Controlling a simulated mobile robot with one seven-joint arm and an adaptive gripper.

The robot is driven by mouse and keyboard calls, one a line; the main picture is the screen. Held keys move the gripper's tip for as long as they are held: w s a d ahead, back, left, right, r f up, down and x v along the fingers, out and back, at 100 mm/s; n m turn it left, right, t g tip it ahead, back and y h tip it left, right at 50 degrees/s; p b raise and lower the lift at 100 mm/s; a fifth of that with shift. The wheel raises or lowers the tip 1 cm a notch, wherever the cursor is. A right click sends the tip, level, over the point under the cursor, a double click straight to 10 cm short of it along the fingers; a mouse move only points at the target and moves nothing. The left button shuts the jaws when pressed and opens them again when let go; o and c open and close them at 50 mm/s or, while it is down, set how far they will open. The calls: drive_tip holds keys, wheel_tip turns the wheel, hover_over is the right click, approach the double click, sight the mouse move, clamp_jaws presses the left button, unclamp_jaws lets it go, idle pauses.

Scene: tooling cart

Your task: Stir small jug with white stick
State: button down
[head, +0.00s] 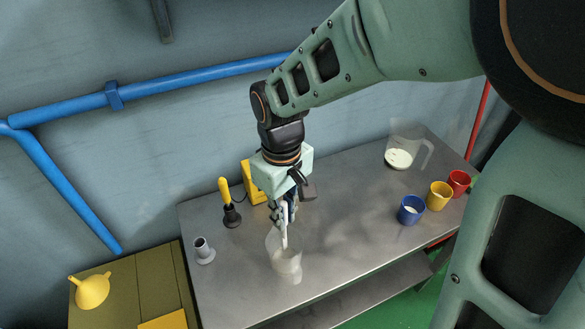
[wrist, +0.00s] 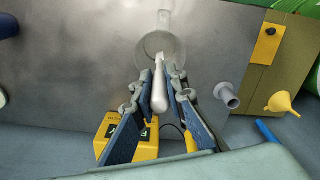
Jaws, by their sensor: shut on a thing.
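A small clear jug (head: 290,268) stands upright on the metal cart top below my gripper, and its round mouth faces me in the wrist view (wrist: 172,46). My gripper (head: 286,214) is above the jug, pointing down, its fingers shut on a white stick (head: 285,238). In the wrist view the stick (wrist: 160,92) lies between the two blue finger pads of my gripper (wrist: 159,88). The stick's far end overlaps the jug's mouth in both views and appears to be inside it. How deep it reaches is unclear.
A larger clear jug (head: 401,154) with white contents stands at the back right. Blue (head: 411,211), yellow (head: 438,196) and red (head: 459,182) mugs line the right. A grey fitting (head: 203,250), a yellow-handled tool (head: 226,196) and a yellow box (head: 254,183) stand left of and behind my gripper.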

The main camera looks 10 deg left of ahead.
sight(284, 203)
drive_tip(key=shift+r+p, duration=1.6)
drive_tip(key=shift+r, duration=0.9)
wheel_tip(284, 203, up, 5)
drive_tip(key=p, duration=0.4)
